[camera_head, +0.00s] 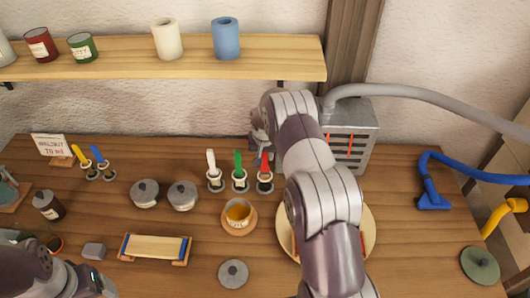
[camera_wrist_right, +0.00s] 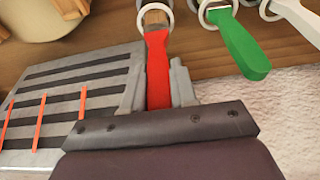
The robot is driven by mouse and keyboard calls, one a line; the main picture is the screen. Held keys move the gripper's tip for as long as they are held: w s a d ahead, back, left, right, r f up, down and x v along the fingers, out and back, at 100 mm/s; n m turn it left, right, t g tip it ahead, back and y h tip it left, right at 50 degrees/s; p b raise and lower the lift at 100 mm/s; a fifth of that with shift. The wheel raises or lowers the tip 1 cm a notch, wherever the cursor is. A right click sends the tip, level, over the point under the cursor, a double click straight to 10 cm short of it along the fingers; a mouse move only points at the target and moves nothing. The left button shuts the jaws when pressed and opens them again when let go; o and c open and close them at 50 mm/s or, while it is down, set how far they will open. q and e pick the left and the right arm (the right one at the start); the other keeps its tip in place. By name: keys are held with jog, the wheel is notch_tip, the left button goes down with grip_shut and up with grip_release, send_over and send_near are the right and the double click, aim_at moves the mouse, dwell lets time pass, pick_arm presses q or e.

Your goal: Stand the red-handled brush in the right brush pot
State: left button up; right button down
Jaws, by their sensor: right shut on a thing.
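The red-handled brush shows its red handle (camera_wrist_right: 157,70) between the fingers of my right gripper (camera_wrist_right: 156,88) in the wrist view. The gripper is shut on it. The brush's brown lower end is at a white-rimmed pot (camera_wrist_right: 140,4), rightmost of a row of three in the head view (camera_head: 265,186). I cannot tell how deep it sits. The red handle also shows in the head view (camera_head: 265,161), roughly upright, beside my right gripper (camera_head: 261,147). My left gripper (camera_head: 97,284) is at the lower left, its fingers not clear.
A green-handled brush (camera_head: 238,163) and a white-handled one (camera_head: 211,162) stand in neighbouring pots to the left. A grey slotted box (camera_head: 362,137) is close by on the right. An amber-filled cup (camera_head: 238,214) stands in front. A shelf (camera_head: 190,58) hangs above the bench.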

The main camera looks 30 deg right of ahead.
jog(key=c, duration=0.8)
grip_release()
jog(key=shift+r, duration=0.25)
jog(key=b+v, duration=0.4)
jog(key=v, duration=0.8)
jog(key=shift+s+a, duration=0.1)
